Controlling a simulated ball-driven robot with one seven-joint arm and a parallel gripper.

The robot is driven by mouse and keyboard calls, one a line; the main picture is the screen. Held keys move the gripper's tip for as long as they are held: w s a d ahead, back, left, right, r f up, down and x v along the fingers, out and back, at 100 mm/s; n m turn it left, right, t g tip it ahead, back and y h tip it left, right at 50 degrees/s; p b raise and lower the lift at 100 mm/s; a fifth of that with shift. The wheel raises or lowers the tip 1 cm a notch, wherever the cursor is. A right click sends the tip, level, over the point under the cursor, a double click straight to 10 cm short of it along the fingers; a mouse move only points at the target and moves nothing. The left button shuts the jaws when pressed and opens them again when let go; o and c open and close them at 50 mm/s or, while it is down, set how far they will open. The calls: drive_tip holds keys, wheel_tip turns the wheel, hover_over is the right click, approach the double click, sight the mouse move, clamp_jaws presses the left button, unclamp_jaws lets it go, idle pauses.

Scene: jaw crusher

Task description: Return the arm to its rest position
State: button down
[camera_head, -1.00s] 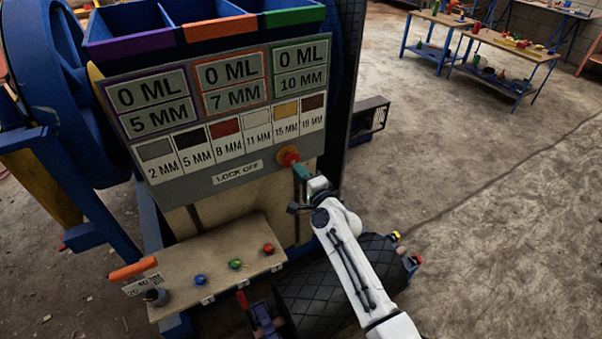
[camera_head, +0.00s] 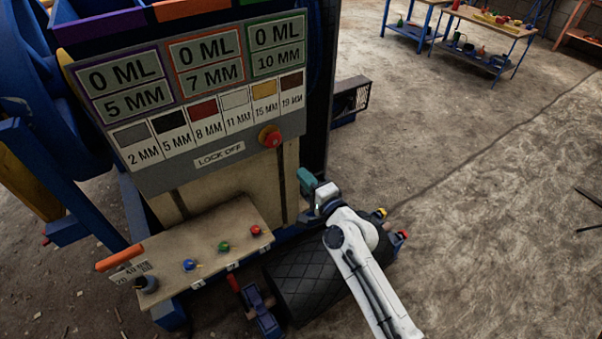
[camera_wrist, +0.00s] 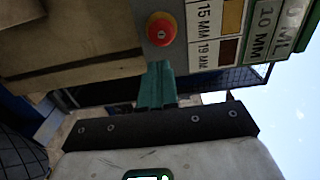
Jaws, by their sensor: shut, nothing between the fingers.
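My gripper (camera_head: 306,181), with teal fingers, is shut and empty at the end of my white arm. In the head view it is in front of the crusher's lower right side, below and to the right of the red lock-off button (camera_head: 270,136). In the wrist view the teal fingers (camera_wrist: 157,88) are together and point toward the panel, with the red button (camera_wrist: 161,29) beyond them on its yellow base. The fingers look apart from the button.
The crusher's grey panel (camera_head: 219,158) stands at the left. A control shelf (camera_head: 203,240) with blue, green and red buttons juts out below it. Worktables (camera_head: 490,24) stand far back; the floor (camera_head: 480,180) at right is mostly open.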

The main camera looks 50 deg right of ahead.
idle(0.6)
drive_tip(key=s+a+f+n+g+y, duration=0.3)
drive_tip(key=s+a+f+n+g, duration=0.1)
drive_tip(key=a+n, duration=0.25)
drive_tip(key=s+a+f+n+g+y, duration=0.35)
drive_tip(key=a+n, duration=0.25)
drive_tip(key=a, duration=0.2)
drive_tip(key=s+n+g+h, duration=0.1)
drive_tip(key=s+n+g, duration=0.7)
drive_tip(key=s, duration=1.1)
drive_tip(key=shift+s+a+g+h, duration=0.2)
drive_tip(key=shift+a+g+h, duration=0.15)
drive_tip(key=shift+g, duration=0.1)
drive_tip(key=shift+s+f, duration=0.1)
drive_tip(key=shift+f, duration=0.05)
